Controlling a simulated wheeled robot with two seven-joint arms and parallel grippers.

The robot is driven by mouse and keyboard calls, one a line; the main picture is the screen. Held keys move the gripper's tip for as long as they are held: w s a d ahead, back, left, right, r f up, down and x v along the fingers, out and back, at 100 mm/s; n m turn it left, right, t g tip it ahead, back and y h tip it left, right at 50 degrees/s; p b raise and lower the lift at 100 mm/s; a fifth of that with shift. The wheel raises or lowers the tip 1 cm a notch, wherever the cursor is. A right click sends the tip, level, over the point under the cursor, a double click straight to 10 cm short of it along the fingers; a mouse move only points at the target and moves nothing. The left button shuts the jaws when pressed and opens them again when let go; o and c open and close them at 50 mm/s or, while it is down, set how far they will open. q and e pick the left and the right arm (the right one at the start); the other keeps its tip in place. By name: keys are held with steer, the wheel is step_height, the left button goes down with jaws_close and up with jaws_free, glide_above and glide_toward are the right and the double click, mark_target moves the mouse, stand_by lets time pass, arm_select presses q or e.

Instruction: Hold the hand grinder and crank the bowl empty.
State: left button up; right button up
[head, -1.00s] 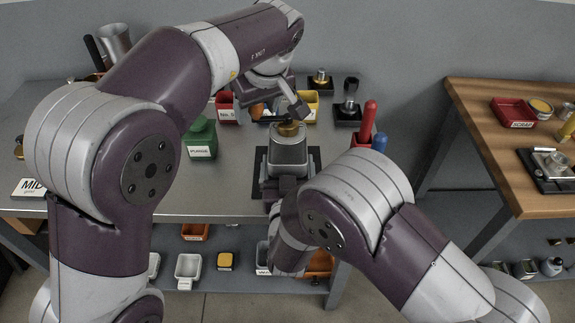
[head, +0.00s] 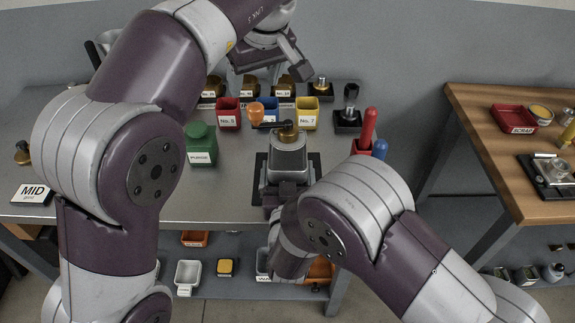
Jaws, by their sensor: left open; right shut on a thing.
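The hand grinder (head: 289,160) stands upright on a dark mat on the metal bench. It has a grey body and a brass-coloured top (head: 288,131) with a dark crank arm and an orange-brown knob (head: 256,111) pointing left. I cannot see into its bowl. My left gripper (head: 270,78) is open and empty, above and behind the grinder, apart from the crank. My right gripper (head: 281,197) is at the front of the grinder, low on its body, and shut on it; its fingers are partly hidden by my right arm.
A green PURGE container (head: 201,144) stands left of the grinder. Red (head: 228,114), blue and yellow (head: 307,113) bins stand behind it. A wooden table (head: 500,105) is farther right.

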steer(key=o, duration=1)
steer(key=shift+d, duration=0.1)
steer(key=shift+s, duration=0.1)
